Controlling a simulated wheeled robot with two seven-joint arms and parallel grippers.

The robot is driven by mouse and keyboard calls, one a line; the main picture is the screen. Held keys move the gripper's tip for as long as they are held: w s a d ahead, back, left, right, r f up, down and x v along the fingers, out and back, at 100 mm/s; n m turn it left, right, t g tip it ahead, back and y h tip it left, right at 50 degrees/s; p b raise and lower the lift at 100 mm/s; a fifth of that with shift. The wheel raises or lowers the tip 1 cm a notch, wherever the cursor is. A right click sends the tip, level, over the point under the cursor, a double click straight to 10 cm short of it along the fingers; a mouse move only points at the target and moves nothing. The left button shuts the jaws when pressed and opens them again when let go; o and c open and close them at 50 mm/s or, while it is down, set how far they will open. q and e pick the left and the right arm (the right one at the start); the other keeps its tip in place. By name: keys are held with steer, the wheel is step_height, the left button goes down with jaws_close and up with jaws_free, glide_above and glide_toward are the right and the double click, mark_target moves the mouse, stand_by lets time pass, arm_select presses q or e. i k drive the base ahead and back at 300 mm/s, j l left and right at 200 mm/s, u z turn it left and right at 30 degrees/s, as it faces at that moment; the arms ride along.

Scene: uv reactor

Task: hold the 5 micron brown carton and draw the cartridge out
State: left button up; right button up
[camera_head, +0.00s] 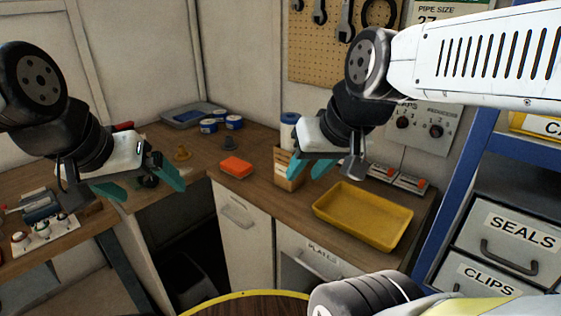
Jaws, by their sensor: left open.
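The brown carton (283,181) stands upright on the wooden counter near the back wall. A white cartridge with a blue top (289,132) rises from it. Any marking on the carton is too small to read. My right gripper (308,172) is in front of the carton's right side in the picture, its teal fingers apart with nothing seen between them; it hides part of the carton. I cannot tell whether it touches the carton. My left gripper (149,194) is open and empty, well left of the carton, above the gap between the two counters.
A yellow tray (363,238) lies right of the carton. An orange box (236,167), blue-and-white tins (234,122) and a grey tray (193,113) are to the left. A blue shelf rack (455,190) bounds the right. Some counter in front of the carton is clear.

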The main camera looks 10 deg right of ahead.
mark_target(289, 120)
steer(key=i+j+z, duration=0.25)
steer(key=z, duration=0.25)
steer(key=i+j+z, duration=0.25)
steer(key=z, duration=0.25)
steer(key=j, duration=0.8)
steer(key=l, duration=0.7)
